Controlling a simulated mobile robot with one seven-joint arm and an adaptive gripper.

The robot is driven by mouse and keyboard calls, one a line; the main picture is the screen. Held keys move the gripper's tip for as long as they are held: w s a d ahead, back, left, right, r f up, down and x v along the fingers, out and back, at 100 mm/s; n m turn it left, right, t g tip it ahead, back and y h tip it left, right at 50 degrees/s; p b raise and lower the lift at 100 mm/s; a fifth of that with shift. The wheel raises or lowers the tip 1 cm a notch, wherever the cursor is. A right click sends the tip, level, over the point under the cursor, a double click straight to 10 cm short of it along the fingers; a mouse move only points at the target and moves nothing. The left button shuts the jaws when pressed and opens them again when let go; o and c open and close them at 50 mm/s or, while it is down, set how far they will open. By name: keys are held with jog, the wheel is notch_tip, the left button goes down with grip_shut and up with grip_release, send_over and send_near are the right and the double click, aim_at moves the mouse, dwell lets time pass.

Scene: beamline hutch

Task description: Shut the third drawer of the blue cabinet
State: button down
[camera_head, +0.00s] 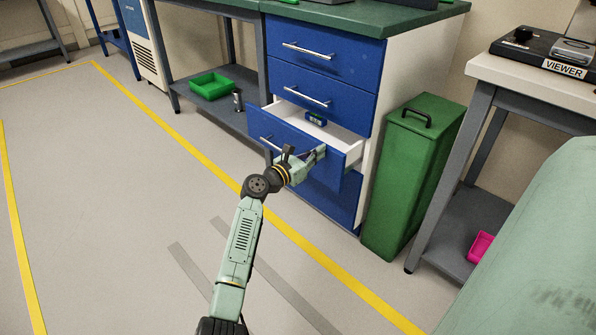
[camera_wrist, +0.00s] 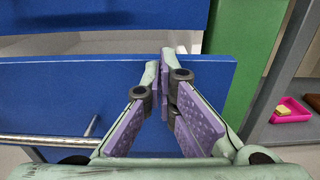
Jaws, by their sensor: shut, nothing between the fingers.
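The blue cabinet (camera_head: 345,62) has a stack of blue drawers with bar handles. The third drawer (camera_head: 263,128) from the top is pulled out, showing its white inside; the others look closed. My gripper (camera_head: 318,151) is at the right part of this drawer's front. In the wrist view the purple-padded fingers (camera_wrist: 165,72) are shut and empty, with the tips at the upper part of the blue front (camera_wrist: 55,100). I cannot tell whether they touch it. The drawer's handle (camera_wrist: 45,140) is left of the fingers.
A small blue and green object (camera_head: 316,119) lies in the open drawer. A green bin (camera_head: 412,180) stands close to the cabinet's right. A bench with a viewer (camera_head: 540,50) is farther right. The floor (camera_head: 110,220) to the left is clear.

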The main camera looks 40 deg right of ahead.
jog(key=d+b, duration=0.3)
jog(key=d, duration=0.5)
jog(key=shift+w+b, duration=0.15)
jog(key=shift+b, duration=0.2)
jog(key=shift+a, duration=0.1)
